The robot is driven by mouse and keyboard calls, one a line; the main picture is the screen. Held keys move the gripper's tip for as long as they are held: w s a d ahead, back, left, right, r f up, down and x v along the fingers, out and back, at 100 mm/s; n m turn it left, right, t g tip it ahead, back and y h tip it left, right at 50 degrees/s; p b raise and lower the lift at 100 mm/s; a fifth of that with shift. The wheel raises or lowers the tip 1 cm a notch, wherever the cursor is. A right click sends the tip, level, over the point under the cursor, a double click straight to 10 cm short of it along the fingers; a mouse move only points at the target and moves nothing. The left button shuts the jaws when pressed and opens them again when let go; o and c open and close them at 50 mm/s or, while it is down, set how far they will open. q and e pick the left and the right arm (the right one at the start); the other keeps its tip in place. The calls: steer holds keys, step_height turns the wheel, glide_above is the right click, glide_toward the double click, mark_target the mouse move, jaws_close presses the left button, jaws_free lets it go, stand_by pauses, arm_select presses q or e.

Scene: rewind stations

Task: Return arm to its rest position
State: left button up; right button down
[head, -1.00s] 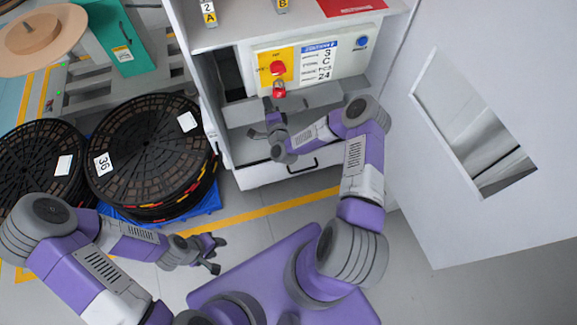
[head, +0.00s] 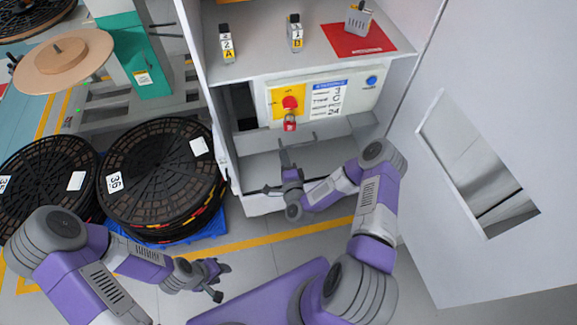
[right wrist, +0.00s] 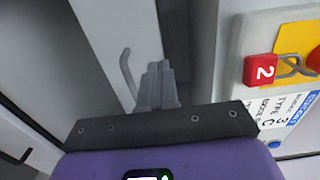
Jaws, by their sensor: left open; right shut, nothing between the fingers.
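My right arm reaches in from the right in the head view, and its gripper (head: 287,160) is in front of the open lower part of the cabinet (head: 262,205), below the control panel (head: 327,98). In the right wrist view the right gripper's fingers (right wrist: 158,82) are together and empty, with a grey handle (right wrist: 128,72) beyond them to the left. A red padlock (head: 290,121) hangs under the red switch (head: 290,102); in the right wrist view it carries a "2" (right wrist: 262,70). My left gripper (head: 221,281) is open and empty above the floor at lower left.
Stacked black reels (head: 160,185) stand on a blue pallet (head: 213,222) at left. The cabinet's white door (head: 430,235) stands open at right. Tagged items (head: 227,45) (head: 295,33) and a padlock on a red mat (head: 375,45) are on the shelf. Floor before the cabinet is clear.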

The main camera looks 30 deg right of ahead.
steer(key=shift+v, duration=1.95)
steer(key=s+a+f+n+g+y+p, duration=0.1)
steer(key=s+a+f+n+g+y, duration=0.25)
steer(key=a+n, duration=0.2)
steer(key=s+a+f+n+g+y+p, duration=0.1)
steer(key=s+a+f+n+g+y, duration=0.1)
steer(key=a+n+g+y, duration=0.3)
steer(key=s+a+n+g+p, duration=0.1)
steer(key=s+a+n+g, duration=0.2)
steer(key=s+n+g, duration=0.4)
steer(key=s+g, duration=0.1)
steer(key=s, duration=0.7)
steer(key=shift+a+g, duration=0.2)
steer(key=shift+g, duration=0.15)
steer(key=shift+s+h, duration=0.15)
steer(key=shift+h, duration=0.1)
